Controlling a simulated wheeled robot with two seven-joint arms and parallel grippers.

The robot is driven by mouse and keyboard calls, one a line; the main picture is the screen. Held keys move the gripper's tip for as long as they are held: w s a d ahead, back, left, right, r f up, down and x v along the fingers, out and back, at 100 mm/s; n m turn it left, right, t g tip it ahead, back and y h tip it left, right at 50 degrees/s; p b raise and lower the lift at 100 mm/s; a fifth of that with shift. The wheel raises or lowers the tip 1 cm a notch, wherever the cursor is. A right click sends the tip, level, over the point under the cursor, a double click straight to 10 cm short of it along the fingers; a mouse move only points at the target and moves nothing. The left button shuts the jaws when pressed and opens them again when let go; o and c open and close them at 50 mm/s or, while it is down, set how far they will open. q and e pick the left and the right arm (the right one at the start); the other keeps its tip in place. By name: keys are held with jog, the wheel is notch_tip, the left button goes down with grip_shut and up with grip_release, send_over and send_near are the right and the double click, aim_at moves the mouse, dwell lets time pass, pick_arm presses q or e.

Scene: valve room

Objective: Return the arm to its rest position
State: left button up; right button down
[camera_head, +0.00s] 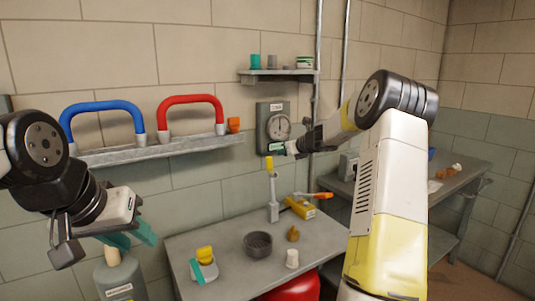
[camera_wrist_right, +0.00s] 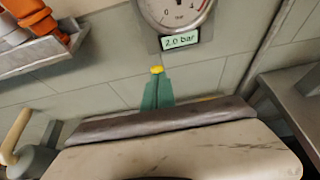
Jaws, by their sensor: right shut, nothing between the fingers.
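My right arm reaches up from the lower right in the head view. Its gripper (camera_head: 290,148) is in front of the wall, close to the lower right of the round gauge (camera_head: 278,127). In the right wrist view its teal fingers (camera_wrist_right: 157,90) are together and empty, with a yellow patch at their tips. The gauge (camera_wrist_right: 174,12) is partly cut off there, above a display reading 2.0 bar (camera_wrist_right: 180,40). My left gripper (camera_head: 136,238) has its teal fingers apart, above a grey canister (camera_head: 120,279).
A wall shelf (camera_head: 160,150) carries blue (camera_head: 103,106) and red (camera_head: 190,98) handles. The grey table (camera_head: 225,240) holds a dark bowl (camera_head: 258,244), an upright yellow-tipped tool (camera_head: 272,200) and small items. A second table (camera_head: 455,180) stands behind my right arm.

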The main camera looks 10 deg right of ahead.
jog(key=shift+s+d, duration=0.1)
jog(key=shift+s, duration=0.1)
jog(key=s+a+r+n+g, duration=0.1)
jog(key=s+a+r+n, duration=0.2)
jog(key=s+a+n, duration=0.4)
jog(key=s+a+r+n+g+y, duration=0.1)
jog(key=s+a+r+n+g, duration=0.15)
jog(key=s+n, duration=0.45)
jog(key=s+a+r+n, duration=0.4)
jog(key=s+a, duration=0.1)
jog(key=s, duration=0.5)
jog(key=s+d+f+n+g+h, duration=0.1)
jog(key=s+f+n, duration=0.2)
jog(key=s+n, duration=0.4)
jog(key=s+d+f+n+g+h, duration=0.1)
jog(key=s+n, duration=0.6)
jog(key=s, duration=1.1)
notch_tip(320, 180, down, 3)
jog(key=shift+d+r+n+h, duration=0.2)
jog(key=shift+d+n+h, duration=0.1)
jog(key=shift+h, duration=0.3)
